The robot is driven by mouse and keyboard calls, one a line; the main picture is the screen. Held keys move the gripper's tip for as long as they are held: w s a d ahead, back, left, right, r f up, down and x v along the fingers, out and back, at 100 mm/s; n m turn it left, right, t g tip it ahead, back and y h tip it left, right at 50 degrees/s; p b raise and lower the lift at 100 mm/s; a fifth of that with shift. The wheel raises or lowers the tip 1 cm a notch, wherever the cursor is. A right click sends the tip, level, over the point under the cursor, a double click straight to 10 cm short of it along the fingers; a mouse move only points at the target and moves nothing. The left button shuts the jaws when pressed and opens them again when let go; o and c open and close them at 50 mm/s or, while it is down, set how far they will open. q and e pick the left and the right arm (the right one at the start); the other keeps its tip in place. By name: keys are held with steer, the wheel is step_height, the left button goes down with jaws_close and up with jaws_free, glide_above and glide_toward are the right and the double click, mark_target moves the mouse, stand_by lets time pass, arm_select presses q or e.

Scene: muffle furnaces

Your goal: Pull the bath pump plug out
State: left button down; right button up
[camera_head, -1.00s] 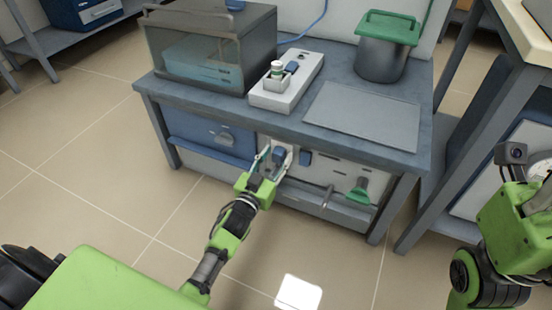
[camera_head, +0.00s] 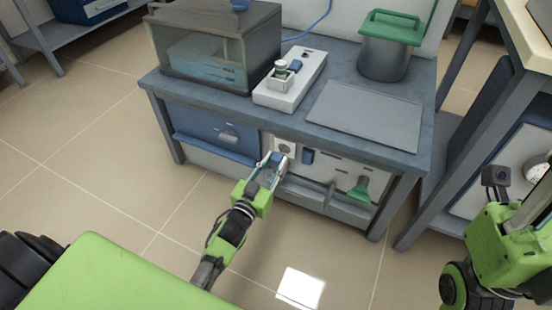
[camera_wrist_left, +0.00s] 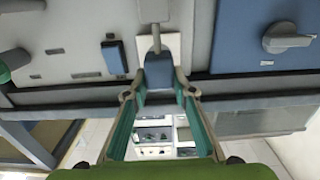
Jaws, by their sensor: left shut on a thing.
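My left gripper (camera_head: 270,163) is shut on the blue plug (camera_wrist_left: 158,71), in front of the white wall socket (camera_head: 285,147) on the bench's front panel. In the head view the round socket face shows bare, and the plug is held just off it, down and to the left. In the left wrist view the plug sits between the fingertips, with a pale stem or cord above it and the white socket plate (camera_wrist_left: 173,46) behind. The glass water bath (camera_head: 212,50) stands on the bench. My right arm shows at the right edge; its fingers are unclear.
A blue switch (camera_head: 308,157) is right of the socket, and a blue panel with a grey knob (camera_head: 228,135) is left. A green funnel-like item (camera_head: 360,190) is low on the right. The bench (camera_head: 255,110) overhangs the panel. Floor in front is clear.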

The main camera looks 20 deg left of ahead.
arm_select(q)
steer(key=c, duration=1.9)
jaws_free()
steer(key=shift+s+f, duration=0.15)
steer(key=shift+o, duration=1.1)
steer(key=shift+s, duration=0.2)
steer(key=s, duration=1.1)
steer(key=shift+s+a, duration=0.2)
steer(key=shift+s, duration=0.2)
